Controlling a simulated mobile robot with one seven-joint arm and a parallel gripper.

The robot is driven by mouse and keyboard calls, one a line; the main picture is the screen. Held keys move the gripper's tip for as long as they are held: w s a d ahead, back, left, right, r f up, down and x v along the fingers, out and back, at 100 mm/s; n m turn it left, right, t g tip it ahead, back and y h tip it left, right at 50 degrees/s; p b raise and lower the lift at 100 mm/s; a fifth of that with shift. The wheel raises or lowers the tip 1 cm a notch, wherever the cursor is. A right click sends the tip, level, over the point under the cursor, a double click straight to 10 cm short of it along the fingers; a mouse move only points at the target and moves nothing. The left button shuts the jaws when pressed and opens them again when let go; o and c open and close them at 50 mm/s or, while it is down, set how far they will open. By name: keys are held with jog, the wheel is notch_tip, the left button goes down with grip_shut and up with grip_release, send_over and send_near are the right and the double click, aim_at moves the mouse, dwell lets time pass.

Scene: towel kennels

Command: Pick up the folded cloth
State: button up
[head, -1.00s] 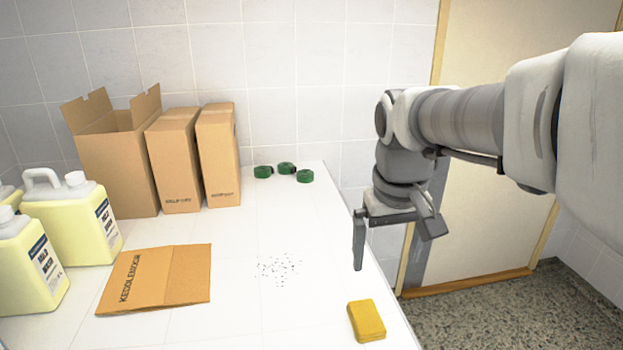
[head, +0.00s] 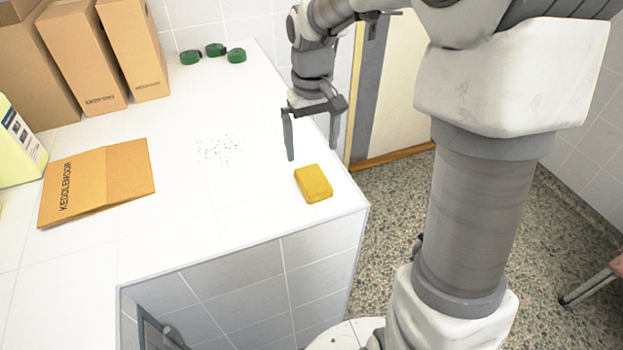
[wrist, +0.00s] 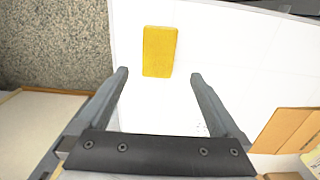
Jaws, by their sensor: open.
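The folded cloth (head: 313,184) is a small yellow block-like bundle lying flat on the white tiled counter (head: 190,190), near its right edge. My gripper (head: 312,152) is open and empty, above the counter's right edge and a little behind the cloth in the head view. In the wrist view the cloth (wrist: 159,51) lies beyond my fingertips (wrist: 158,73), roughly between their lines and apart from them. Nothing hides the cloth in either view.
A flattened cardboard piece (head: 98,182) lies on the left of the counter, with dark specks (head: 220,150) between it and the cloth. Cardboard boxes (head: 132,50) and green rolls (head: 215,50) stand at the back. A yellow jug (head: 20,145) is at far left. The counter around the cloth is clear.

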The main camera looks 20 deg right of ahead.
aim_at(313, 179)
notch_tip(313, 179, down, 9)
jog(key=shift+d+f, duration=0.1)
dwell(0.4)
jog(key=shift+c, duration=0.3)
jog(key=c, duration=1.2)
